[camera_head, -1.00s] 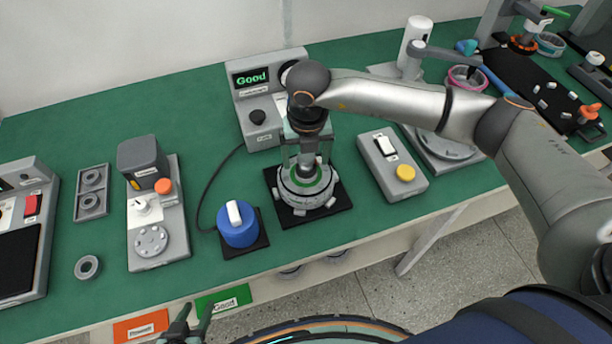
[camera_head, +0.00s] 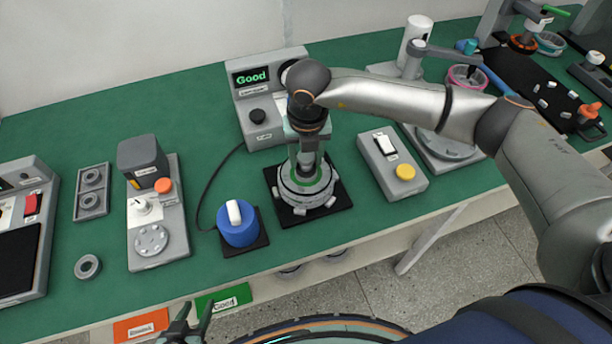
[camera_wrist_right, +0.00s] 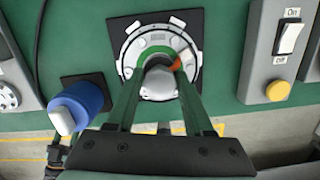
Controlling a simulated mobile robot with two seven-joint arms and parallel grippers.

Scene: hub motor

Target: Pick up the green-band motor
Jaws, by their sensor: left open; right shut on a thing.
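The green-band motor (camera_head: 307,191) sits upright on a black square pad near the front edge of the green table. It is a round grey-white hub with a green ring around its centre shaft. My right gripper (camera_head: 306,165) comes down on it from above and is shut on its centre shaft. In the right wrist view the two fingers (camera_wrist_right: 158,84) close around the shaft, and the motor (camera_wrist_right: 133,52) shows behind them. My left gripper (camera_head: 187,325) is open and empty at the bottom, in front of the table edge.
A tester (camera_head: 262,132) showing "Good" stands behind the motor. A blue knob unit (camera_head: 238,232) is close on its left, and an on/off switch box (camera_head: 392,165) on its right. Green "Good" (camera_head: 223,301) and orange (camera_head: 141,327) labels are below the table's front edge.

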